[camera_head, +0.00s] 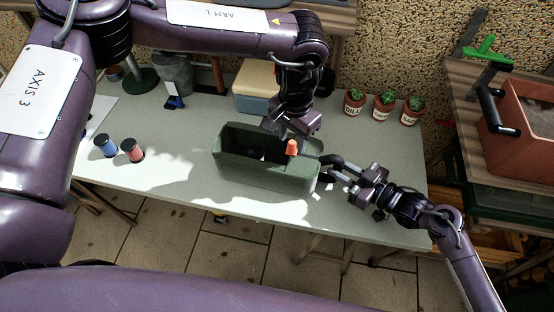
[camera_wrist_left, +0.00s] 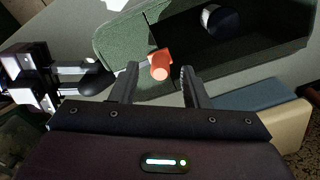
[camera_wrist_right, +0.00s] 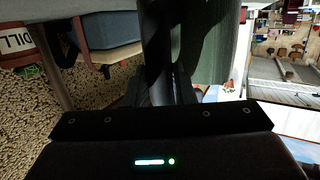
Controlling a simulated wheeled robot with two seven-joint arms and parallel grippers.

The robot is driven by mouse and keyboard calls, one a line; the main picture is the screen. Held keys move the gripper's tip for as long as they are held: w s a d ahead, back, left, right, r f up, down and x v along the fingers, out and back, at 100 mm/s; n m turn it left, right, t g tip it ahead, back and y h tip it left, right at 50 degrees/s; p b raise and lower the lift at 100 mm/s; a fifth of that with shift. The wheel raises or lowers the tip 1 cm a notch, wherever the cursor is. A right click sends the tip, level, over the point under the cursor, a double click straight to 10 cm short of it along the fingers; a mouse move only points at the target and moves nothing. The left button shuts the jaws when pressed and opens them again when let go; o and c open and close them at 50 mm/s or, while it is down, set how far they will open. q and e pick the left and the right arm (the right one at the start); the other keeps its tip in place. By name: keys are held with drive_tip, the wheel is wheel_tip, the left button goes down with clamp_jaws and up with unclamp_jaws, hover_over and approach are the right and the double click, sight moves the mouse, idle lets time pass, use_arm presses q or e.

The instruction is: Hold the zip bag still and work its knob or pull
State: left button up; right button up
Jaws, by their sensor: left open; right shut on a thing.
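The zip bag (camera_head: 262,172) is a dark green, box-shaped, open-topped bag on the table. Its orange pull (camera_head: 292,147) stands up near the right end. My left gripper (camera_head: 284,134) is above that end, open; in the left wrist view the pull (camera_wrist_left: 160,66) lies between its spread fingers, and I cannot tell whether they touch it. My right gripper (camera_head: 338,170) is at the bag's right end, shut on a black handle (camera_head: 331,160). In the right wrist view the dark handle (camera_wrist_right: 157,40) runs between the fingers, beside the green bag wall (camera_wrist_right: 208,45).
A dark round object (camera_wrist_left: 220,20) lies inside the bag. Blue (camera_head: 105,146) and red (camera_head: 132,151) spools stand at left. A cream-and-blue box (camera_head: 252,90) and several potted plants (camera_head: 384,104) stand along the back.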

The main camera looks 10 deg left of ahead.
sight(224, 138)
use_arm(q)
drive_tip(key=shift+f, duration=1)
use_arm(e)
drive_tip(key=shift+f, duration=0.1)
use_arm(q)
drive_tip(key=shift+c, duration=0.4)
drive_tip(key=c, duration=0.8)
drive_tip(key=shift+w+a, duration=0.15)
drive_tip(key=shift+a, duration=2.9)
drive_tip(key=shift+w+a, duration=0.15)
drive_tip(key=shift+a, duration=2.9)
drive_tip(key=shift+w+a, duration=0.15)
drive_tip(key=shift+a, duration=2.9)
use_arm(e)
drive_tip(key=shift+d, duration=0.1)
use_arm(q)
drive_tip(key=o, duration=0.9)
